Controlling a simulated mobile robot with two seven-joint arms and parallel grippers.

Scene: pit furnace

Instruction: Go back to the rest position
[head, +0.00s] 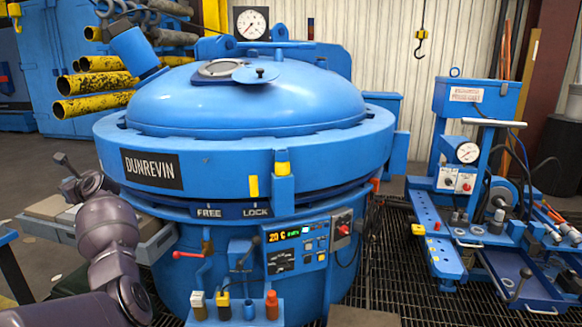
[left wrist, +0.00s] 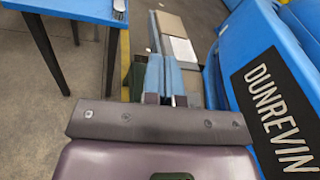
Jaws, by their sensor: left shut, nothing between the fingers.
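My left arm (head: 108,235) comes in from the lower left in the head view, in front of the left side of the blue furnace (head: 170,235). My left gripper (left wrist: 162,65) shows in the left wrist view with its two blue-grey fingers side by side, shut and empty. It points past the furnace's DUNREVIN plate (left wrist: 272,110), apart from it. The domed lid (head: 250,95) is down on the furnace. My right gripper is not in view.
A grey bench (head: 150,245) with flat slabs stands left of the furnace, near my arm. A blue table (left wrist: 75,8) is at the left in the wrist view. A control panel (head: 295,245) and bottle shelf (head: 235,312) jut from the furnace front. A blue equipment cart (head: 450,262) stands right.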

